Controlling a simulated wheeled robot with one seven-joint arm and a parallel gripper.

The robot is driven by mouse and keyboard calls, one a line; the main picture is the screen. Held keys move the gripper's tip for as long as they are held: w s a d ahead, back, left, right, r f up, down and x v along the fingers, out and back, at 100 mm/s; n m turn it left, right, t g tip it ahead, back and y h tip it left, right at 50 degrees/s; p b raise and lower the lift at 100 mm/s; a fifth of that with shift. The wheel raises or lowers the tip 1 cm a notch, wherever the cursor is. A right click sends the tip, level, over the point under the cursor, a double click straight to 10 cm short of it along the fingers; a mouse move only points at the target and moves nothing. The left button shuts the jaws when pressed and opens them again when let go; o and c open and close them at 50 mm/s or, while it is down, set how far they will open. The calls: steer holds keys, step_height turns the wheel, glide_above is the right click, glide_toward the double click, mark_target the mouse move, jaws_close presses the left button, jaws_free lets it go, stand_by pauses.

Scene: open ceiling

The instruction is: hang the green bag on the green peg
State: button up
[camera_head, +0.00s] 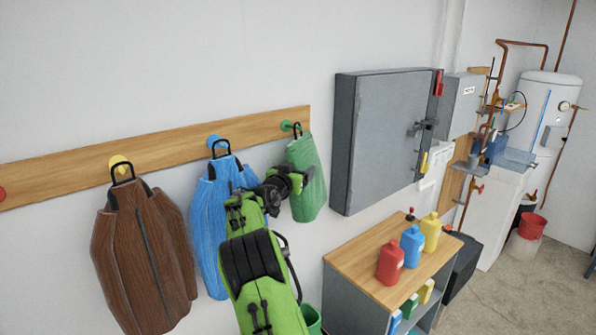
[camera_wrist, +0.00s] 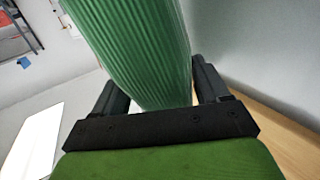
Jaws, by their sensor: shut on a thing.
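The green bag (camera_head: 308,178) is in the head view near the right end of the wooden rail, a little tilted. Its black handle loop (camera_head: 297,129) is at the green peg (camera_head: 287,126); I cannot tell whether the loop is around the peg or just in front of it. My gripper (camera_head: 300,183) is shut on the bag's body, below the loop. In the wrist view the ribbed green bag (camera_wrist: 135,50) is between the two dark fingers of my gripper (camera_wrist: 160,85). The peg is not seen in the wrist view.
A blue bag (camera_head: 207,225) and a brown bag (camera_head: 143,255) hang at the blue and yellow pegs to the left. A grey wall cabinet (camera_head: 375,140) is to the right. A wooden-topped cabinet (camera_head: 355,262) with coloured bottles stands below it.

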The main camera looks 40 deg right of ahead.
steer(key=shift+w, duration=0.1)
steer(key=o, duration=1.7)
steer(key=shift+f, duration=0.1)
steer(key=shift+a, duration=0.15)
